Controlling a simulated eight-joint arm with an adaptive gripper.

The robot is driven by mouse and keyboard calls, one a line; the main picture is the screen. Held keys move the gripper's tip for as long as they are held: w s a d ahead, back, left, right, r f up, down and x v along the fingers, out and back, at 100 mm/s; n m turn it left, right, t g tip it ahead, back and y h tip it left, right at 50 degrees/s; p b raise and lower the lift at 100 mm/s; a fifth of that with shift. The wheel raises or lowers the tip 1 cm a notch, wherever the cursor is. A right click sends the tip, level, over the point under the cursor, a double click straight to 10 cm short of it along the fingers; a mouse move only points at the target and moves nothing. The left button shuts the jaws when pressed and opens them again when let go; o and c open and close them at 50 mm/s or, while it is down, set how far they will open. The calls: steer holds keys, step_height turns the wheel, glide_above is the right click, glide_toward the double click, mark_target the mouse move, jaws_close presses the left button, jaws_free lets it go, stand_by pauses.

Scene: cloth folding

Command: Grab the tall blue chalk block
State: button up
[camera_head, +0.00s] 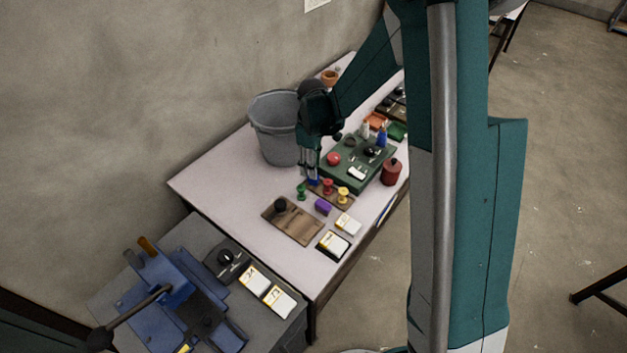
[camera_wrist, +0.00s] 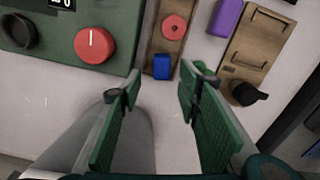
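A small blue block (camera_wrist: 162,66) stands at the end of a narrow wooden holder (camera_wrist: 158,38) in the wrist view. In the head view the blue block (camera_head: 314,182) shows just beside my fingertips, partly hidden by them. My gripper (camera_head: 309,172) points down over the table. In the wrist view my gripper (camera_wrist: 157,90) is open, its green fingers wide apart with nothing between them. The blue block lies just beyond the fingertips, between their lines. I cannot tell the height gap.
A red peg (camera_wrist: 173,27) and a green peg (camera_wrist: 206,69) are near the block. A purple block (camera_head: 322,206) and a wooden board (camera_head: 292,225) lie nearer the front. A green box (camera_head: 340,172) with a red knob (camera_head: 333,158) and a grey bin (camera_head: 272,128) flank my gripper.

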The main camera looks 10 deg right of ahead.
steer(key=shift+f, duration=0.25)
steer(key=shift+s+d+f+b, duration=0.1)
steer(key=shift+f+b, duration=0.1)
steer(key=shift+f, duration=0.55)
steer(key=shift+s+d+f+b, duration=0.1)
steer(key=shift+f+b, duration=0.05)
steer(key=shift+f, duration=1.65)
steer(key=c, duration=1)
